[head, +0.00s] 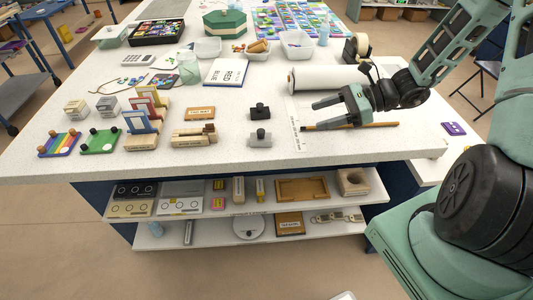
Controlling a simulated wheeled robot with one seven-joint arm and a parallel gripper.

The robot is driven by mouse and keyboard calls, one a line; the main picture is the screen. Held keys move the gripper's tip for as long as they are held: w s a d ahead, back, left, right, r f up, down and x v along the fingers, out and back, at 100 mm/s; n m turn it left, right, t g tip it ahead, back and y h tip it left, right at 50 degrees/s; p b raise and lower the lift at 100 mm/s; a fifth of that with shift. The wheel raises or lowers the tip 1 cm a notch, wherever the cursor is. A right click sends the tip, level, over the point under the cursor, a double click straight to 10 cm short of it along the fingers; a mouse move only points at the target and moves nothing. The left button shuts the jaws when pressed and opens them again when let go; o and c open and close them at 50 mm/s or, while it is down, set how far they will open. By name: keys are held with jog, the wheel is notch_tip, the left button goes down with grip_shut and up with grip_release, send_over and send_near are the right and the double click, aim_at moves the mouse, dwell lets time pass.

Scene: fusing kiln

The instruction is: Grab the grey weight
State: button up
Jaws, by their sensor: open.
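A grey weight (260,140), a flat block with a dark knob on top, sits on the white worktop near its front edge, at the middle of the head view. A darker, nearly black weight (260,112) of the same shape sits just behind it. My gripper (311,116) is to the right of both weights, its fingers apart and pointing left. Nothing is between the fingers, and the gripper does not touch either weight.
A ruler strip (296,128) and a wooden stick (380,125) lie near my gripper. A white roll (328,79) lies behind it. Wooden blocks (194,138) stand left of the weights. Bare worktop (235,155) surrounds the grey weight.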

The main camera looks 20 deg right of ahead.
jog(key=p, duration=0.2)
send_near(265, 136)
jog(key=x, duration=0.2)
jog(key=r+x, duration=0.1)
jog(key=x, duration=0.1)
jog(key=shift+w+a+f, duration=0.1)
jog(key=shift+w+a, duration=0.2)
jog(key=shift+a, duration=0.05)
jog(key=shift+s+f+p+x, duration=0.15)
jog(key=shift+p+x, duration=0.15)
jog(key=shift+x, duration=0.7)
jog(key=shift+s+f+p+x, duration=0.1)
jog(key=shift+p+x, duration=0.25)
jog(key=shift+x, duration=0.6)
jog(key=shift+s+f+p+x, duration=0.15)
jog(key=shift+p+x, duration=0.15)
jog(key=shift+x, duration=0.7)
jog(key=c, duration=1.3)
jog(key=shift+r, duration=0.1)
